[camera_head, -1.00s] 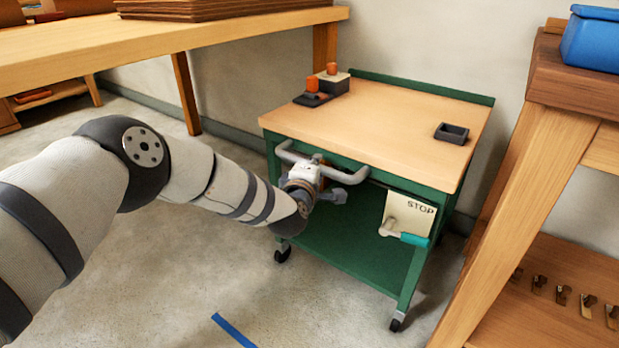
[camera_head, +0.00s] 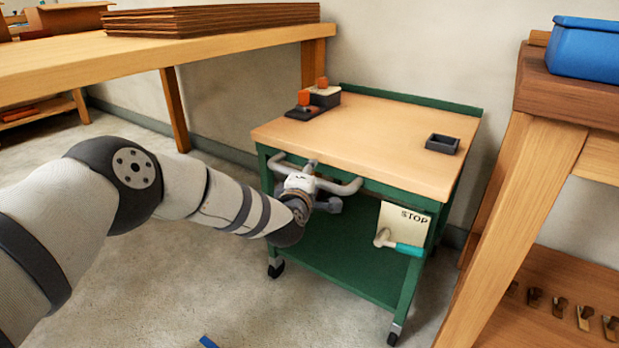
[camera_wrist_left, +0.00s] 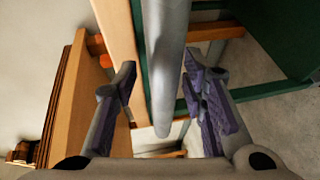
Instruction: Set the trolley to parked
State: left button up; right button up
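The green trolley (camera_head: 345,255) with a pale wooden top (camera_head: 370,140) stands on castors against the wall. A grey push handle (camera_head: 345,187) runs along its near upper edge. A cream plate marked STOP (camera_head: 402,217) is on its front at the right, with a teal-gripped lever (camera_head: 402,247) lying nearly level, its grip to the right. My left gripper (camera_head: 303,180) is at the push handle. In the left wrist view, its fingers (camera_wrist_left: 163,98) stand open either side of the grey bar (camera_wrist_left: 166,65), with gaps showing. My right gripper is out of view.
A wooden bench (camera_head: 100,62) with stacked brown boards (camera_head: 210,19) is at the left. A wooden workbench (camera_head: 560,100) with a blue box (camera_head: 585,48) stands close at the right. Orange-topped items and a small dark tray (camera_head: 442,144) sit on the trolley.

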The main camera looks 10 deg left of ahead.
pick_arm(q)
jog(key=s+r, duration=0.2)
jog(key=s, duration=1)
jog(key=shift+d, duration=0.25)
